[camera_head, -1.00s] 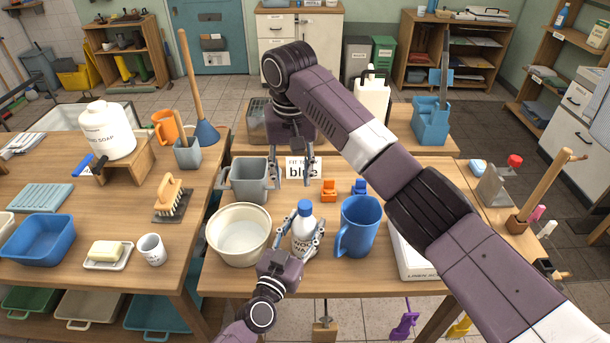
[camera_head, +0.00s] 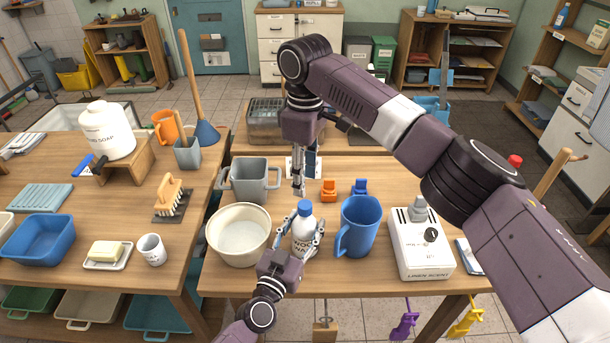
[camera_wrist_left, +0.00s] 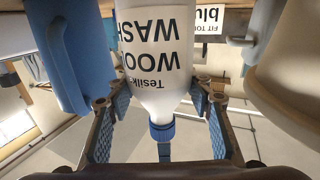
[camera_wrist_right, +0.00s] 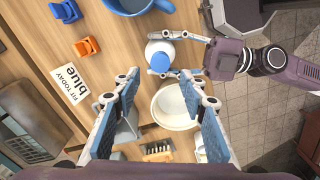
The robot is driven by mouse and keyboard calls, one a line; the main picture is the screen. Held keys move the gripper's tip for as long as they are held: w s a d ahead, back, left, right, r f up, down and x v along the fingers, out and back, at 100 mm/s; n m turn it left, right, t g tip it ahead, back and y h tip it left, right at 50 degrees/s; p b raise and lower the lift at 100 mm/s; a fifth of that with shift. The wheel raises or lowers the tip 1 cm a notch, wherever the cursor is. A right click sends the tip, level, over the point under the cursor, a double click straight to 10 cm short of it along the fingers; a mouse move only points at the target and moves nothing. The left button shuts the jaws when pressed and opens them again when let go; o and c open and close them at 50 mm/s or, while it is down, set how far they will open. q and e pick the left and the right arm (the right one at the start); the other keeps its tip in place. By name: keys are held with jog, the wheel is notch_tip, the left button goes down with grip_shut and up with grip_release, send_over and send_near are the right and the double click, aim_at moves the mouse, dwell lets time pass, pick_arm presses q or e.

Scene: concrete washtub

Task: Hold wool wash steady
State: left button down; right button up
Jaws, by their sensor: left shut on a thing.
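The wool wash bottle (camera_head: 302,239) is white with a blue cap and stands upright near the front of the middle table. My left gripper (camera_head: 305,225) is shut around its sides. In the left wrist view the bottle (camera_wrist_left: 158,55) sits between the blue finger pads, with its label readable and its cap toward the camera. My right gripper (camera_head: 305,180) hangs above the table behind the bottle. In the right wrist view its fingers (camera_wrist_right: 164,105) are apart with nothing between them, and the bottle (camera_wrist_right: 160,55) lies beyond them, held by my left gripper.
A cream basin (camera_head: 239,235) stands left of the bottle, a blue jug (camera_head: 357,226) right of it. A grey two-handled tub (camera_head: 252,178) is behind. Orange (camera_head: 329,190) and blue (camera_head: 360,187) small pieces lie near a "blue" card (camera_wrist_right: 69,85). A linen scent box (camera_head: 421,244) stands at right.

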aim_at(305, 204)
jog(key=shift+f, duration=4)
grip_shut()
jog(key=shift+m, duration=1)
jog(key=shift+o, duration=0.8)
grip_release()
